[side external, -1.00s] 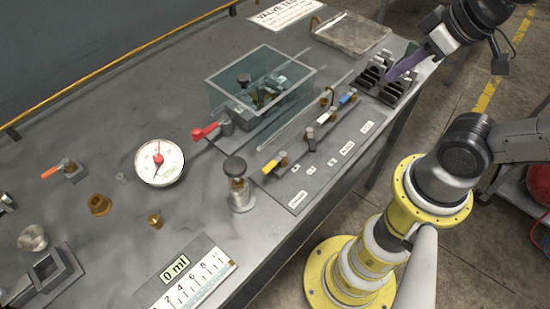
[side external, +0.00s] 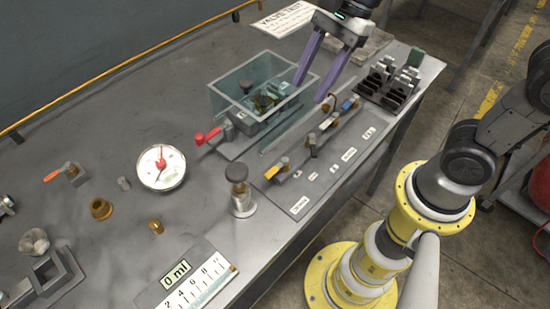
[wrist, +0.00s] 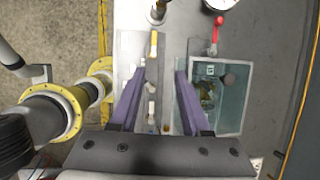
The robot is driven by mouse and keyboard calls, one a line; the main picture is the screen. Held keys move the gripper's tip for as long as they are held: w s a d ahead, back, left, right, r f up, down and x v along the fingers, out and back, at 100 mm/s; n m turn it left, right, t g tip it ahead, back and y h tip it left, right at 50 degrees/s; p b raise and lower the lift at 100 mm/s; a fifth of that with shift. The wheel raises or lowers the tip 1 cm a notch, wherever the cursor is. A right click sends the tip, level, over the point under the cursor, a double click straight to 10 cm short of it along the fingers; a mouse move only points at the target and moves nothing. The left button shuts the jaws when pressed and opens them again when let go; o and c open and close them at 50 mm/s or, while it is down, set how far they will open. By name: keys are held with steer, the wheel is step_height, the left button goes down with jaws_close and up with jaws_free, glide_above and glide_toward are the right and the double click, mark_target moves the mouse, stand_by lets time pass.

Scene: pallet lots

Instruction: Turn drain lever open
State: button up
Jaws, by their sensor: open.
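A valve panel (side external: 300,202) along the bench's front edge carries a row of small levers: a yellow one (side external: 271,173), a white one (side external: 325,124) and a blue one (side external: 347,104). A red lever (side external: 208,136) sits beside the clear tank (side external: 225,97). The labels are too small to read, so I cannot tell which lever is the drain. My gripper (side external: 309,92) is open, its purple fingers pointing down above the tank's right side and the panel's far end. In the wrist view, my gripper (wrist: 159,72) shows nothing between its fingertips but the panel and bench; the yellow lever (wrist: 154,43) lies ahead.
A pressure gauge (side external: 161,168) and a capped metal cylinder (side external: 242,192) stand to the left. A black rack (side external: 390,84) is at the right end. A 0 ml scale card (side external: 195,285) lies at the front. Brass fittings (side external: 101,209) are scattered on the left.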

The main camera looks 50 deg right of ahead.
mark_target(272, 172)
steer(key=shift+g, duration=0.8)
steer(key=x, duration=0.6)
steer(key=w+x, duration=0.1)
steer(key=x, duration=1.1)
steer(key=shift+w+a+r, duration=0.15)
steer(key=shift+a, duration=0.3)
jaws_close()
